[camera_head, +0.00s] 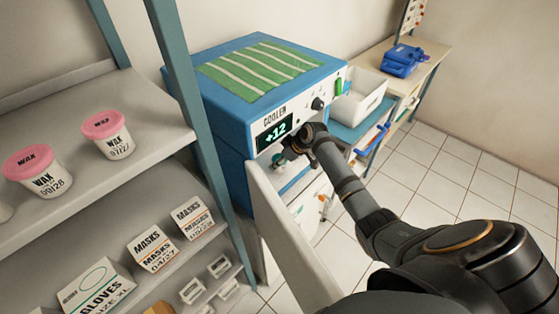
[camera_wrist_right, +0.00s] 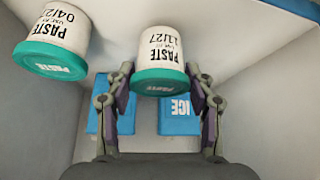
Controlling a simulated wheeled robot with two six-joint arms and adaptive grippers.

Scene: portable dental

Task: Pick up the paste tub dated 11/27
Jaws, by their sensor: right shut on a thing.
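A white paste tub with a teal lid (camera_wrist_right: 160,58) shows upside down in the right wrist view; its date reads as 11/27, the first digits a little unclear. My right gripper (camera_wrist_right: 160,92) is shut on it, one finger on each side near the lid. A second paste tub (camera_wrist_right: 58,38), date starting 04/2, stands apart to its left. In the head view my right gripper (camera_head: 290,150) reaches into the open front of the blue cooler (camera_head: 222,125), and its fingers are mostly hidden. My left gripper is not in view.
Blue ice packs (camera_wrist_right: 180,115) lie behind the held tub. The open cooler door (camera_head: 285,240) stands left of my right arm. Shelves (camera_head: 140,140) with wax tubs (camera_head: 107,135) and mask boxes (camera_head: 152,248) are at left. Tiled floor is clear at right.

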